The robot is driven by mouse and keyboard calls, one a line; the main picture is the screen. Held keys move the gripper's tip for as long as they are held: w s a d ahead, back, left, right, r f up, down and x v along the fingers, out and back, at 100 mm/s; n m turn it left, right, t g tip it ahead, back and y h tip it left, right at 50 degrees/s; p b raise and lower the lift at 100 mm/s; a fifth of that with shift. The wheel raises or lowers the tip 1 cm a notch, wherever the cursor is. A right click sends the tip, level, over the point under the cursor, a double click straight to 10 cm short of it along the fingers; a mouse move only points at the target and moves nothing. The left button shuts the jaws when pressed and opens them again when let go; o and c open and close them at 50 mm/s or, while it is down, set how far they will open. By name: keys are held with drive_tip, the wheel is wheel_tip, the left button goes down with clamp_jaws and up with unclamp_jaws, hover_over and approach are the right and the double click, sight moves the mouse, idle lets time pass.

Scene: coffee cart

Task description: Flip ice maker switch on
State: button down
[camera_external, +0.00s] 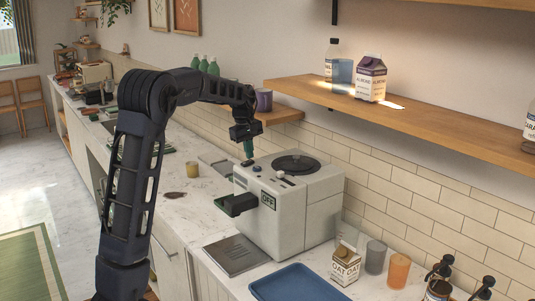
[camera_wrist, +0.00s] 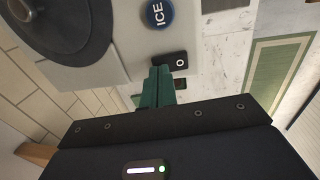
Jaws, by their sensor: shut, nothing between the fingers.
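The white ice maker (camera_external: 312,215) stands on the counter, with a display (camera_external: 268,200) reading OFF on its front. In the wrist view, its black switch (camera_wrist: 176,61) with an O mark lies on the top beside a round blue ICE button (camera_wrist: 158,13). My gripper (camera_external: 249,158) is above the near left top edge of the machine, pointing down. In the wrist view, its green fingers (camera_wrist: 160,76) are shut and empty, with tips at the switch's lower left edge. I cannot tell if they touch it. The fingers hide part of the switch.
A wooden shelf (camera_external: 430,121) with cartons and a bottle hangs on the wall to the right. A blue tray (camera_external: 300,284), an oat carton (camera_external: 346,263) and cups stand in front of the machine.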

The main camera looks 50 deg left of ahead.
sight(242, 164)
drive_tip(key=shift+f, duration=0.45)
drive_tip(key=shift+w, duration=0.1)
drive_tip(key=shift+f+g, duration=0.25)
drive_tip(key=shift+g, duration=0.05)
drive_tip(key=shift+s+r, duration=0.15)
drive_tip(key=shift+s, duration=0.65)
wheel_tip(242, 164, up, 14)
drive_tip(key=s, duration=0.2)
idle(0.5)
drive_tip(key=shift+w, duration=0.15)
